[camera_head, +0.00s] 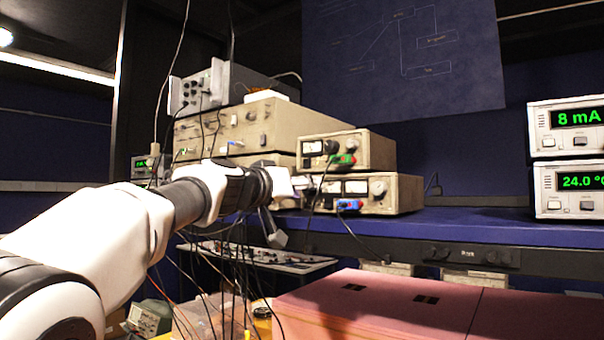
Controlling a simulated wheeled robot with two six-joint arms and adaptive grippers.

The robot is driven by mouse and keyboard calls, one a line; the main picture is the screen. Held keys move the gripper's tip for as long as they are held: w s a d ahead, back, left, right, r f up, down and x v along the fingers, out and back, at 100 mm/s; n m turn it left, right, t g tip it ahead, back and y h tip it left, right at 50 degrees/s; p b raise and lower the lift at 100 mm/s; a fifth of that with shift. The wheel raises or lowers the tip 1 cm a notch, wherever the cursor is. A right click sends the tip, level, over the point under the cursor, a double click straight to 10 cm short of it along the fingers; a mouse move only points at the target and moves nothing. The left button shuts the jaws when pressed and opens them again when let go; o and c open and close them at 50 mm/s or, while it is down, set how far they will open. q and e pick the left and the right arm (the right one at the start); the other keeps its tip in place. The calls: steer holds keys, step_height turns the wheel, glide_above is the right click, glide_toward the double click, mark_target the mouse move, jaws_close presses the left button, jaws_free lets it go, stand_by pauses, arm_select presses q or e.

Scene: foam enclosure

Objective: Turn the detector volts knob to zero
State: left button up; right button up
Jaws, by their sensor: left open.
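My left arm reaches in from the left, and my left gripper (278,215) is open in front of the instrument stack at the shelf's front edge. It appears empty, and its fingers are small and partly merge with the dark cables behind. No label reading detector volts is legible, so I cannot tell which knob it is. The stack has a small upper beige unit (378,150) with a meter and dark knob, and a lower beige unit (408,193) with meters and knobs. At the right, a white unit (540,118) reads 8 mA. My right gripper is out of view.
A second white unit (542,186) reads 24.0 under the first. A wide beige instrument (285,122) and a grey box (240,78) stand at the back left. Cables hang below the gripper. Pink foam blocks (400,310) fill the lower front. The blue shelf (470,222) is clear at centre right.

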arm_select(q)
steer(key=shift+w, duration=0.15)
steer(key=shift+s+r, duration=0.1)
steer(key=shift+s, duration=0.1)
jaws_close()
